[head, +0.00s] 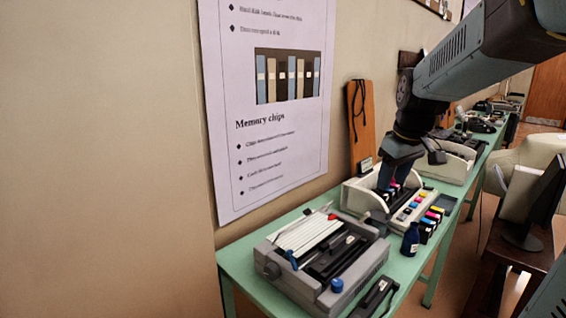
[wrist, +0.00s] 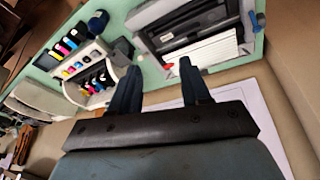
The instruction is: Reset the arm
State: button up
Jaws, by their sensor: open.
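My gripper (head: 391,184) hangs from my arm over the green table, in front of the white printer-like device in the head view. In the wrist view my gripper (wrist: 160,80) shows two dark blue fingers spread apart, with nothing between them. The fingers point toward the table and its devices. In the head view, the fingers partly cover the white device (head: 360,200), so I cannot tell the exact gap between them and it.
A grey printer (head: 330,262) stands at the near end of the green table (head: 238,262). Coloured ink cartridges (head: 430,222) and a dark blue bottle (head: 410,240) stand beside the white device. A poster (head: 275,170) hangs on the wall. A monitor (head: 535,200) stands at right.

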jog(key=s+a+m+t, duration=0.2)
jog(key=s+m, duration=0.3)
jog(key=s, duration=1.3)
jog(key=shift+s+a, duration=0.1)
jog(key=shift+s, duration=0.05)
jog(key=shift+c, duration=0.4)
dwell(0.7)
